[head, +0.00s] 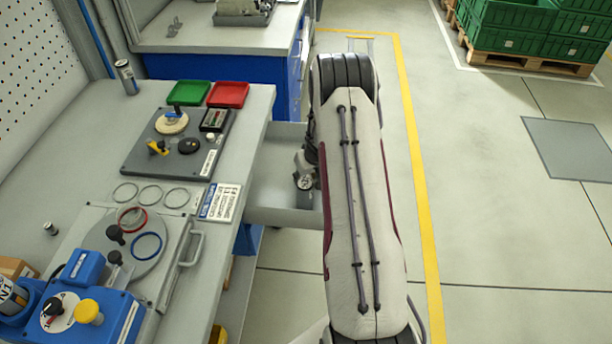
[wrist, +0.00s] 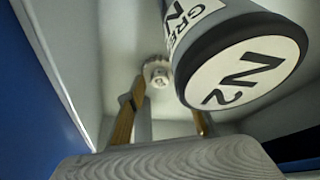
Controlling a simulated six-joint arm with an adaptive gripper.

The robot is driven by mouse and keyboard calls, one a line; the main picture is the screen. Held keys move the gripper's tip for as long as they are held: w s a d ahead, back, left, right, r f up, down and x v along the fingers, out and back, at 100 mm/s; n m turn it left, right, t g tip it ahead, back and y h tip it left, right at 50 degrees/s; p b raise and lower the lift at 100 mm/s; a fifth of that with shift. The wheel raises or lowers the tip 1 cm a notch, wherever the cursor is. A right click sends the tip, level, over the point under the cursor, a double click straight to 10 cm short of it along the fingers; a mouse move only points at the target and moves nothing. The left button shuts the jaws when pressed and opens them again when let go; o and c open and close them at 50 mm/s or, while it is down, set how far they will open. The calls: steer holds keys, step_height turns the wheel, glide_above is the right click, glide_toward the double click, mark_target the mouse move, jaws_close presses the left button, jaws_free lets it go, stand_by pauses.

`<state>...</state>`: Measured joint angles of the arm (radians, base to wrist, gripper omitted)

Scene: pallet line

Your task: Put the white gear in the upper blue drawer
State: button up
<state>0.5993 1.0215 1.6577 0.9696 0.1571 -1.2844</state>
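The white gear (wrist: 157,74) shows small in the wrist view, on the pale floor of an open drawer near the left fingertip. My gripper (wrist: 167,100) is open, its yellowish fingers apart, pointing down into the drawer. The right fingertip is partly hidden behind a can. In the head view the grey open drawer (head: 268,198) sticks out from the bench's right side, and my arm covers its right part. The gear cannot be made out there. Whether this drawer is the upper one cannot be told.
A dark can (wrist: 245,70) marked N2 stands close to my gripper in the drawer. The bench (head: 95,180) holds a grey fixture plate (head: 180,150), green (head: 190,92) and red (head: 228,94) trays, rings and a blue device (head: 85,305).

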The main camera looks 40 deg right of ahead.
steer(key=shift+r, duration=0.15)
steer(key=v, duration=1.2)
stand_by(0.5)
steer(key=shift+r, duration=0.1)
stand_by(0.5)
steer(key=s+a+r+n+t+y, duration=0.1)
steer(key=s+a+r, duration=0.1)
steer(key=a+r, duration=0.85)
steer(key=s+a+r+n+y, duration=0.1)
steer(key=s+a+r, duration=0.2)
steer(key=a+r, duration=0.8)
steer(key=s+a+r, duration=0.2)
steer(key=s+a, duration=0.1)
steer(key=s, duration=0.4)
steer(key=s+a+r, duration=0.3)
steer(key=s+a, duration=0.1)
steer(key=s, duration=0.4)
steer(key=s+a+r+n, duration=0.1)
steer(key=s+a+r, duration=0.2)
steer(key=s, duration=0.4)
steer(key=shift+s+r+h, duration=0.15)
steer(key=shift+s+h, duration=0.2)
steer(key=shift+h, duration=0.05)
